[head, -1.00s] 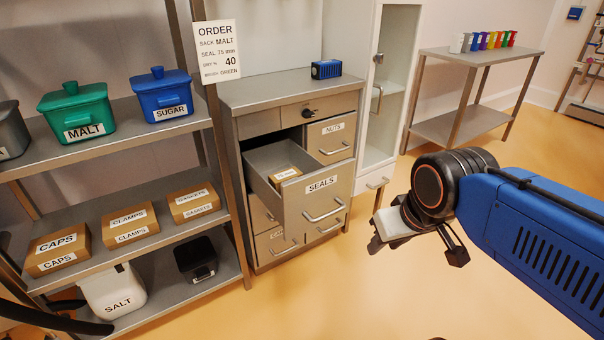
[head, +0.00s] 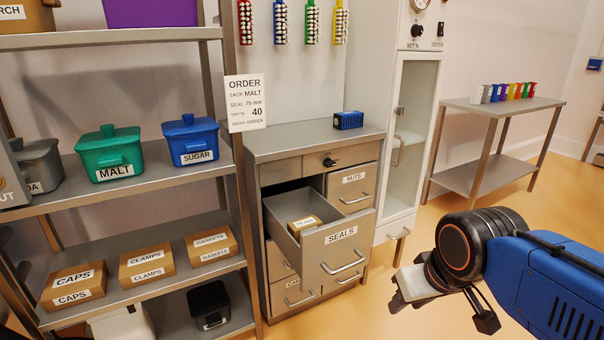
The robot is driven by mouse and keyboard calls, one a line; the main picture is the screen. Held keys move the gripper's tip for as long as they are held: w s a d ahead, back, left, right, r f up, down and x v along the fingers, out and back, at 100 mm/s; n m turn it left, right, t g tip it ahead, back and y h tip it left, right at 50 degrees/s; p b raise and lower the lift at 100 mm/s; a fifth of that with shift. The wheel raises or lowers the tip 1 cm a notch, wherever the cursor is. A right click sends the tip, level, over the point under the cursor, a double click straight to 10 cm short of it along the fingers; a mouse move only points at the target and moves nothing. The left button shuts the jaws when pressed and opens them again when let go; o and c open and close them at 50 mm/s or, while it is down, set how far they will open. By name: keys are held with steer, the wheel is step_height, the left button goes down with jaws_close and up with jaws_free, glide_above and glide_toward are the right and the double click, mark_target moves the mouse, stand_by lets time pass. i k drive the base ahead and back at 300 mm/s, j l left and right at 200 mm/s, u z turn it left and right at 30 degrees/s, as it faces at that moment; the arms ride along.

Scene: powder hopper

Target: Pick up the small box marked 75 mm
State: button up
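A small brown cardboard box (head: 304,225) with a white label lies inside the open drawer marked SEALS (head: 341,254). Its label is too small to read surely in the head view. The drawer is pulled out from the grey metal cabinet (head: 315,142), and its front hides part of the interior. My gripper (head: 440,298) is in front and to the right of the drawer, well apart from the box. Its fingers point left and down, one dark finger showing apart from the pale part; I cannot see the gap between the fingertips clearly.
An order card (head: 245,102) lists SEAL 75 mm. A blue device (head: 348,120) sits on the cabinet. The shelf unit (head: 150,283) at left holds labelled boxes and lidded bins. A glass-door cabinet (head: 412,130) and a side table (head: 500,104) stand right. Floor before the drawers is clear.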

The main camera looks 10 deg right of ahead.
mark_target(300, 225)
steer(key=i+j+z, duration=0.2)
steer(key=j+z, duration=0.25)
steer(key=j, duration=0.6)
steer(key=j+z, duration=0.45)
steer(key=j, duration=0.55)
